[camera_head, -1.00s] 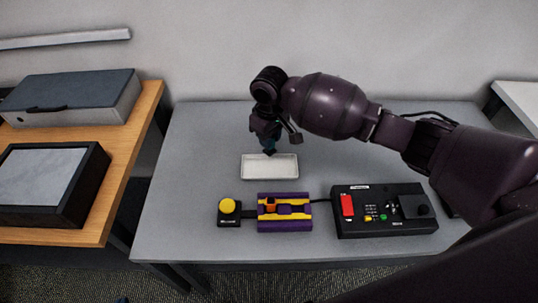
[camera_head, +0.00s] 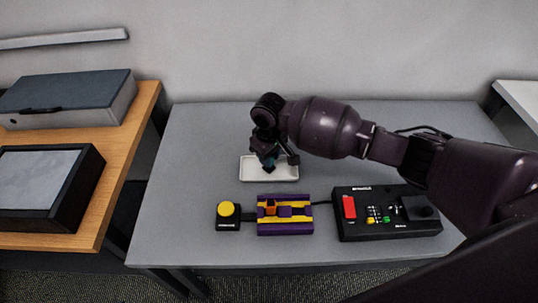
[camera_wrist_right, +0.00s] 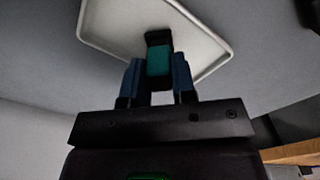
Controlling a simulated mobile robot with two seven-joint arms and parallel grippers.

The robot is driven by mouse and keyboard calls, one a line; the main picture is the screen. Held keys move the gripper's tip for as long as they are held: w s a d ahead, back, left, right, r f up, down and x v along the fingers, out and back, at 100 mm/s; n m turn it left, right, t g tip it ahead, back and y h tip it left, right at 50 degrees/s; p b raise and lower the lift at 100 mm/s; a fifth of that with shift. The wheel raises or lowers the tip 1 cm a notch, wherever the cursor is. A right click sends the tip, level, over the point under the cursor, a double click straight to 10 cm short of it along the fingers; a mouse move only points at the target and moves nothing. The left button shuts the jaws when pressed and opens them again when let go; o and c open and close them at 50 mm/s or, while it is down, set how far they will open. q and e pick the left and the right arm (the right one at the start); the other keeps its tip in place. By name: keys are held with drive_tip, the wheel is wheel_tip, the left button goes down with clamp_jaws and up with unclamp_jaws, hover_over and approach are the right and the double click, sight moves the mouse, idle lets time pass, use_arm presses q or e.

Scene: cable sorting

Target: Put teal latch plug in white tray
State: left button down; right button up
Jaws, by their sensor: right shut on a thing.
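The white tray (camera_head: 286,175) lies on the grey table behind the purple and yellow block; its floor and rim also show in the right wrist view (camera_wrist_right: 200,52). My right gripper (camera_head: 268,164) is over the tray, pointing down. In the right wrist view my right gripper (camera_wrist_right: 158,80) is shut on the teal latch plug (camera_wrist_right: 158,60), which has a dark end and sits between the blue fingers. The plug is over the tray; I cannot tell whether it touches the tray floor. My left gripper is not in view.
A purple and yellow block (camera_head: 284,228), a yellow button box (camera_head: 228,216) and a black control box (camera_head: 387,213) stand in front of the tray. A wooden table (camera_head: 125,150) with two boxes is at the left. The grey table's left part is clear.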

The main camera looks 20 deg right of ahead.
drive_tip(key=shift+f, duration=0.15)
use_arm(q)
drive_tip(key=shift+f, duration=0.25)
use_arm(e)
drive_tip(key=o, duration=0.9)
use_arm(q)
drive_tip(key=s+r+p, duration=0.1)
drive_tip(key=p, duration=0.1)
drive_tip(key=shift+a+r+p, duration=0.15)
drive_tip(key=shift+p, duration=0.15)
use_arm(e)
wheel_tip(320, 180, up, 12)
drive_tip(key=shift+r, duration=0.2)
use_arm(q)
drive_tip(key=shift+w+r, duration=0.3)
